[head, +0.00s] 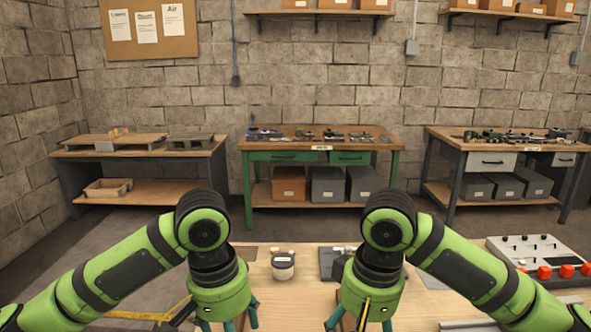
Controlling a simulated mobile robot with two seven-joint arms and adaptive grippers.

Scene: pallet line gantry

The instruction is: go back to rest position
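My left gripper (229,320) hangs below its green arm over the near wooden table, at the bottom edge of the head view. Its teal fingers are spread apart, with nothing visible between them. My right gripper (360,322) hangs the same way to the right, its fingers also spread apart. A yellow-and-black strip shows at its wrist. The lowest part of both grippers is at or past the picture's edge. Both arms are bent, with the elbows out to the sides.
A small white-and-dark jar (283,266) stands on the near table (300,300) between the grippers. A dark flat item (328,262) lies beside the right arm. A control box (540,258) with red buttons is at right. Workbenches (322,146) line the back wall.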

